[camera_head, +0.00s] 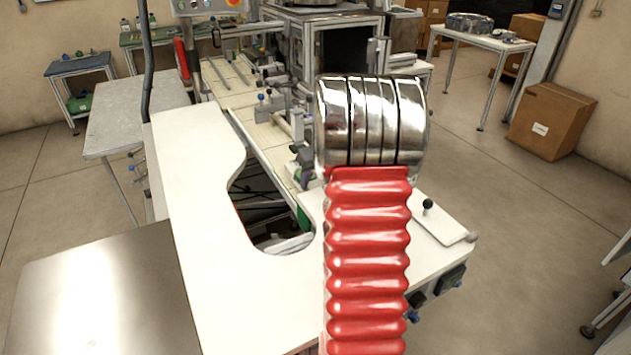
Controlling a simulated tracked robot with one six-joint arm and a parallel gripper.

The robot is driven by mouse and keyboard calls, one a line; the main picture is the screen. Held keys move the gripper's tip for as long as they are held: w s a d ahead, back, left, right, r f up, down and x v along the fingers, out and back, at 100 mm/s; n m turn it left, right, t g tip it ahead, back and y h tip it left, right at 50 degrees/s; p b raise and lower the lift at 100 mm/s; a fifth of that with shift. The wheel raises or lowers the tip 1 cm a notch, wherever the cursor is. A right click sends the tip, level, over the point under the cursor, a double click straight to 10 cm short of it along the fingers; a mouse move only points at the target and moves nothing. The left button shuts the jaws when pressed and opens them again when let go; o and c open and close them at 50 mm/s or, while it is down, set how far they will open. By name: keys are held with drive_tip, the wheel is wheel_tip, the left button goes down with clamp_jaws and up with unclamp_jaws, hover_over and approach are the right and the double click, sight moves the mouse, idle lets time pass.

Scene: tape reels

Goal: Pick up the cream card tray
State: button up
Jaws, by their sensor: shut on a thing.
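I cannot make out a cream card tray in this view. My gripper's fingers do not show either. My arm, a red ribbed sleeve topped by polished metal rings, rises up the right of centre and hides part of the workbench and whatever lies behind it.
A white workbench (195,215) with a curved cutout fills the middle. A bare metal table (95,300) is at lower left. A cardboard box (550,120) stands on the floor at right, near a table (480,42) with parts. Open floor lies to the right.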

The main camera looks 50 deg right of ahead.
drive_tip(key=w+a, duration=0.2)
drive_tip(key=a, duration=0.5)
wheel_tip(320, 180, up, 14)
idle(0.4)
drive_tip(key=shift+w+f, duration=0.1)
drive_tip(key=shift+w, duration=0.05)
idle(0.3)
drive_tip(key=w+a, duration=0.3)
drive_tip(key=a, duration=0.8)
drive_tip(key=w+a+f, duration=0.1)
drive_tip(key=w+a, duration=0.3)
drive_tip(key=a, duration=0.8)
drive_tip(key=w+a, duration=0.4)
drive_tip(key=a, duration=0.8)
drive_tip(key=shift+f, duration=0.35)
drive_tip(key=shift+s, duration=0.1)
